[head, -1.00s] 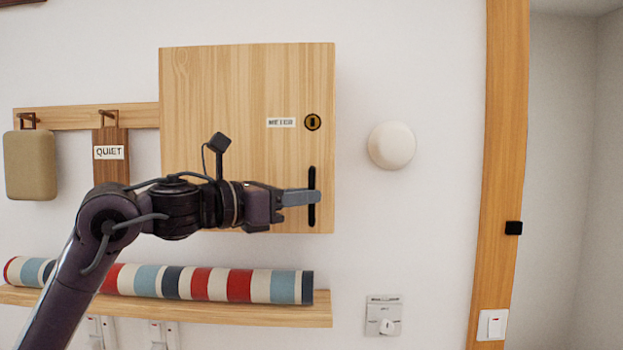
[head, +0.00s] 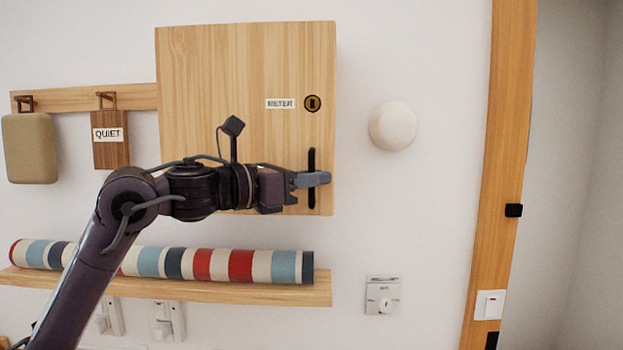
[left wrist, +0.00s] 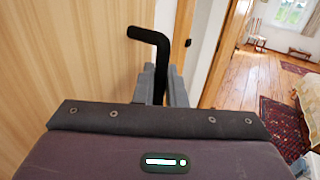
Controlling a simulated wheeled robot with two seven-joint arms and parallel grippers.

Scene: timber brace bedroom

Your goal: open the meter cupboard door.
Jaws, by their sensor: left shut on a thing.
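The meter cupboard (head: 220,85) is a pale timber box on the white wall, with a METER label (head: 280,104) and a round brass-and-black lock (head: 313,103). Its door looks closed. A black upright bar handle (head: 311,158) is near the door's lower right edge. My left gripper (head: 316,179) is shut on the handle's lower part. The left wrist view shows the handle's bent top (left wrist: 150,34) rising from between the grey fingers (left wrist: 160,85), which hide its lower part. My right gripper is not in view.
A striped roll (head: 215,264) lies on a shelf (head: 250,290) below. A QUIET tag (head: 108,150) and a tan padded item (head: 30,148) hang at left. A round white knob-like fixture (head: 393,126) is right of the cupboard, before a timber door frame (head: 495,150).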

